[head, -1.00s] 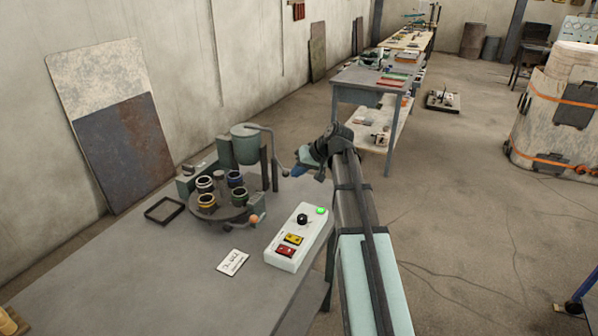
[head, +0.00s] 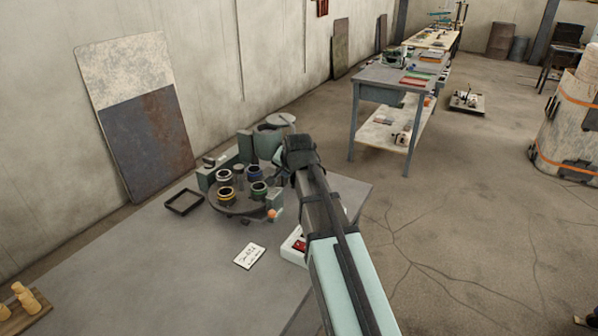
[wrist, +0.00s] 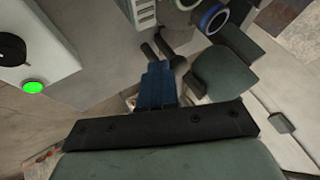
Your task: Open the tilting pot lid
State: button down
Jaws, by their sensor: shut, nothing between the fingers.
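The tilting pot (head: 267,139) stands behind the turntable in the head view, partly covered by my arm. Its round lid (head: 281,120) is swung up and back from the rim, and the dark mouth of the pot shows. In the head view my gripper's fingers are hidden behind my own arm near the pot's right side. In the wrist view my gripper (wrist: 160,70) shows blue fingers shut together and empty. Dark bar-like parts lie just beyond the fingertips. A grey-green body (wrist: 225,72) is to their right; I cannot tell which part of the pot station it is.
A turntable (head: 232,207) carries several ringed cups in front of the pot. A white control box (head: 291,247) is partly behind my arm; its green button (wrist: 33,87) shows in the wrist view. A black tray (head: 184,201) and a written card (head: 249,256) lie on the bench.

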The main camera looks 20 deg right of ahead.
jog(key=shift+w+a+m+h, duration=0.35)
jog(key=shift+w+a+m, duration=0.2)
jog(key=shift+w+a, duration=0.4)
jog(key=shift+w+a+m+h, duration=0.45)
jog(key=shift+w+a, duration=0.35)
jog(key=shift+a, duration=0.4)
jog(key=shift+w+a+m+h, duration=0.3)
jog(key=shift+w+a+m, duration=0.3)
jog(key=shift+w+a, duration=0.35)
jog(key=shift+a, duration=0.25)
